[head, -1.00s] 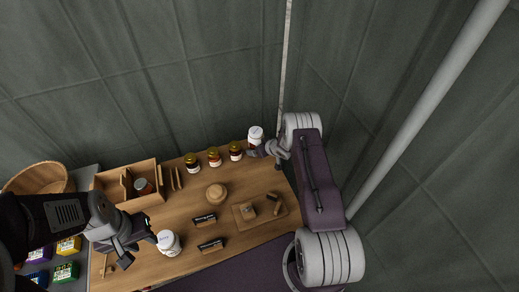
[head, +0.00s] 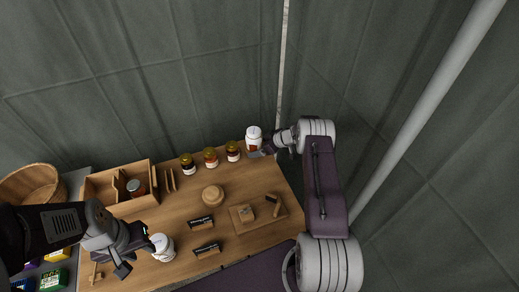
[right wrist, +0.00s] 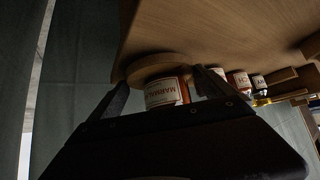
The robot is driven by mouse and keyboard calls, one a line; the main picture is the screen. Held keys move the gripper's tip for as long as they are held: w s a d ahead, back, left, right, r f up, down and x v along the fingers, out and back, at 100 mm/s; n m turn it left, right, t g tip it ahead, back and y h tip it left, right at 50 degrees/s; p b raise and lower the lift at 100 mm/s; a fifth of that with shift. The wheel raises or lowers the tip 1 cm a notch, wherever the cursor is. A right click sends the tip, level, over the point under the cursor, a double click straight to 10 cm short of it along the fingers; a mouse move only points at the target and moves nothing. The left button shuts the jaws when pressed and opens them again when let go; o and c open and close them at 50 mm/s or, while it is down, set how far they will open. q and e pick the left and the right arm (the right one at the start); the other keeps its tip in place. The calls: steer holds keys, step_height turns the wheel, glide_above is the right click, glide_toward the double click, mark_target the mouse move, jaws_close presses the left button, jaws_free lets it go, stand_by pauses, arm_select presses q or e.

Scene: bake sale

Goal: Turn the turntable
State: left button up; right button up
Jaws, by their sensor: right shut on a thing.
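The turntable (right wrist: 158,66) is a round wooden disc at the table's corner, under a marmalade jar (right wrist: 162,92) in the upside-down right wrist view. In the head view the white-lidded jar (head: 254,133) stands at the back right corner, and the disc under it is not clear. My right gripper (right wrist: 160,80) is shut on the turntable, one finger at each side of the rim. It also shows beside the jar in the head view (head: 264,149). My left gripper (head: 137,258) is open and empty near another white-lidded jar (head: 162,245) at the front left.
Three dark-lidded jars (head: 210,157) stand left of the turntable. A round wooden piece (head: 213,195), dark signs (head: 201,223) and a wooden board (head: 266,222) occupy the table's middle. A wooden crate (head: 108,181) and a basket (head: 32,184) stand left. A pole (head: 430,110) rises at right.

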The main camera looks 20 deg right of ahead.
steer(key=shift+w+d+r+n+b, duration=0.1)
steer(key=shift+r+n+b, duration=0.05)
steer(key=shift+n+b, duration=0.2)
stand_by(0.4)
steer(key=o, duration=1)
steer(key=shift+o, duration=0.2)
steer(key=v, duration=0.9)
steer(key=shift+d, duration=0.2)
